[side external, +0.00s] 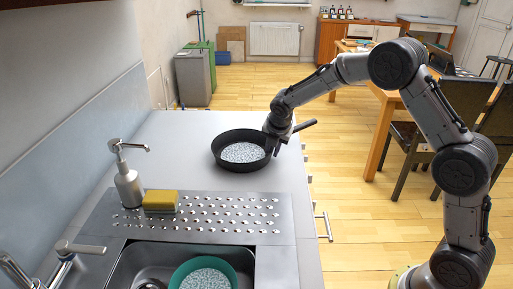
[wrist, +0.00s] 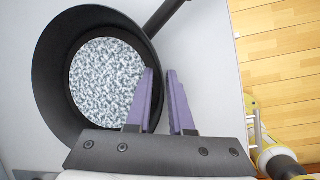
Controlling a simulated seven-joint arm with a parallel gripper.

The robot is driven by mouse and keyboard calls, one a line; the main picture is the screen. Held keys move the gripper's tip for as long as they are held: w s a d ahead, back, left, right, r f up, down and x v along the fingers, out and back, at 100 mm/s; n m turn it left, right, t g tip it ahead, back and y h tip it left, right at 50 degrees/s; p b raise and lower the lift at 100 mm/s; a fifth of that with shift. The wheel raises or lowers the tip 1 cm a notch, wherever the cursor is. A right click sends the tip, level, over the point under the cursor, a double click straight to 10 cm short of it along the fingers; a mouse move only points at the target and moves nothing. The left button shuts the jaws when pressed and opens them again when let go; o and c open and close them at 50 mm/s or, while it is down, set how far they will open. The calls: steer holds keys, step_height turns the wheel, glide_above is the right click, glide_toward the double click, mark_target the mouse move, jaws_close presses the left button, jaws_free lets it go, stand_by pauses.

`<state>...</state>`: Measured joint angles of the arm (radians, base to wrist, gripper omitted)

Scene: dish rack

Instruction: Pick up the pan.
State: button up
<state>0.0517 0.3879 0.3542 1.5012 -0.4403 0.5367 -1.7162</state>
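The black pan (side external: 221,156) stands on the grey counter, with a speckled white-grey inner base. Its handle (side external: 305,125) points right and away, past the counter edge. In the wrist view the pan (wrist: 52,75) fills the left side, and its handle (wrist: 168,14) runs to the top. My gripper (side external: 273,150) is low at the pan's right rim. In the wrist view my gripper (wrist: 160,72) has its two purple fingers apart, the left one over the pan's inside and the right one outside the rim. I cannot tell whether either finger touches the wall.
A perforated steel drainboard (side external: 240,215) lies nearer the camera, with a soap dispenser (side external: 129,187) and yellow sponge (side external: 160,201). A green bowl (side external: 232,274) sits in the sink (side external: 125,270). The counter behind the pan is clear. A wooden table (side external: 377,130) stands right.

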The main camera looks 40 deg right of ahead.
jaws_close()
stand_by(1.0)
steer(key=shift+r, duration=0.2)
steer(key=shift+w, duration=0.1)
